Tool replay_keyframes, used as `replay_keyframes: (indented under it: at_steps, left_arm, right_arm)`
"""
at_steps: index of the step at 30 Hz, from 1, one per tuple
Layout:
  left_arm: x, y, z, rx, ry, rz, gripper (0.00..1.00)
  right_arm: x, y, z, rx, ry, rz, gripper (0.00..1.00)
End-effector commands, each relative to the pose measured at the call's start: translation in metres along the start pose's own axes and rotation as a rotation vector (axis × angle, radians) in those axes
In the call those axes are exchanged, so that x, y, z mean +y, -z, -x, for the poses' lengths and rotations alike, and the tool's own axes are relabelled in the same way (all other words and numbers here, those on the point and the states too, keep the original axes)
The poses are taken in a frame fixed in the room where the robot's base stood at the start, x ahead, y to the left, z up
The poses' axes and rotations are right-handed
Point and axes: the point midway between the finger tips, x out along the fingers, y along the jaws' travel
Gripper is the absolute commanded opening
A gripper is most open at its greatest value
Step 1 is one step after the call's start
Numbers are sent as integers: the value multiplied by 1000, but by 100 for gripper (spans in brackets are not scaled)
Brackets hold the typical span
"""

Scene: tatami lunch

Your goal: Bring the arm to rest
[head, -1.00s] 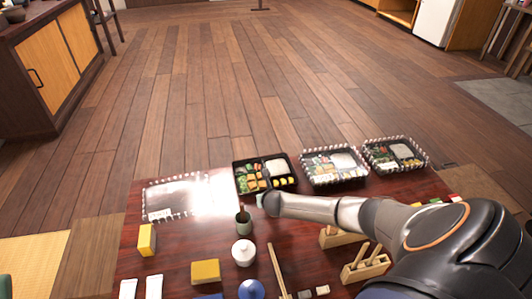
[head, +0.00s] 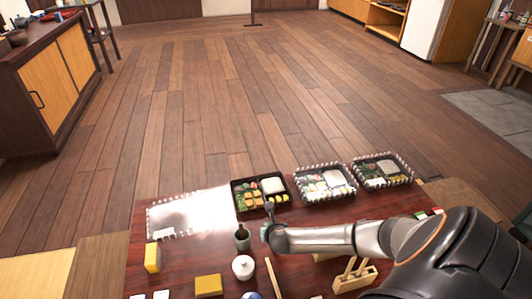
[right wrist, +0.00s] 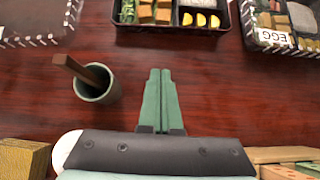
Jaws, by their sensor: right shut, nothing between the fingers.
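My right arm reaches in from the right over the low dark-red table (head: 190,255). My right gripper (head: 268,207) is near the front edge of the open black lunch box (head: 235,186). In the right wrist view the green fingers of my right gripper (right wrist: 160,85) are together and empty, above bare table. A green cup (right wrist: 97,84) with a brown stick in it stands left of the fingers; it also shows in the head view (head: 242,244). My left gripper is not in view.
Two boxes with clear lids (head: 325,196) (head: 382,182) stand right of the open box. A clear lid (head: 165,233) lies at the left. A white lidded pot (head: 243,267), yellow blocks (head: 152,258) (head: 208,285) and a wooden stand (head: 352,280) are nearer.

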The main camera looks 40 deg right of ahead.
Motion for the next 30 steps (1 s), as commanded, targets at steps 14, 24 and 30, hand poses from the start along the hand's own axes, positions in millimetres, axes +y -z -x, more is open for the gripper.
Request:
replay_keyframes:
  at_steps: [14,24,30]
  left_arm:
    - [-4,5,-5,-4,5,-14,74]
    - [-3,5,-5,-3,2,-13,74]
    - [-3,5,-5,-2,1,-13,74]
  right_arm:
    - [2,1,17,1,-7,-6,0]
    - [150,29,106,154,-493,-496,0]
    - [237,-4,227,357,-921,-975,0]
